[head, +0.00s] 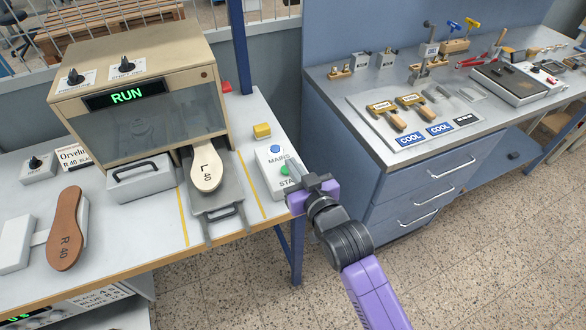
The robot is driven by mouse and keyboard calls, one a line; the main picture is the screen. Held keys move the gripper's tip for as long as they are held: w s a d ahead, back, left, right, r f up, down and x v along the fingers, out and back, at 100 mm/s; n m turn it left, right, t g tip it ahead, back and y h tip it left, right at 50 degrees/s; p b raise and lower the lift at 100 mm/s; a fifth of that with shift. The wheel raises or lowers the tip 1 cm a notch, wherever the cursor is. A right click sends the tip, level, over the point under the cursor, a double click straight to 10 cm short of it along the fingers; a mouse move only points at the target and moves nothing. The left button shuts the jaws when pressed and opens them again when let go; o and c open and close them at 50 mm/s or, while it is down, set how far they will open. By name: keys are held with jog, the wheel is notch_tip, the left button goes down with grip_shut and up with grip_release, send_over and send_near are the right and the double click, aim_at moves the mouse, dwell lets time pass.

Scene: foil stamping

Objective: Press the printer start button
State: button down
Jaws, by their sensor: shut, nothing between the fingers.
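The printer (130,90) is a beige cabinet on the left bench, with a dark window and a lit green display (127,96) reading RUN. To its right is a light control box (266,165) with a blue button (275,149) labelled MAINS. Below that is a green button (284,170), with a label beginning "STA" that my gripper partly covers. My gripper (292,172) is shut, with its fingertips at the green button. I cannot tell whether they touch it. A cream insole (206,170) marked L 40 lies on the grey slide in front of the printer.
A brown insole (66,232) marked R 40 lies at the left. A yellow block (262,131) stands behind the control box. The blue right bench (335,105) bears a tray of stamps and tools. Clear floor (230,290) lies in front.

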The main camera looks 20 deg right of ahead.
jog(key=s+r+b, duration=0.1)
jog(key=s, duration=0.7)
jog(key=shift+r, duration=0.3)
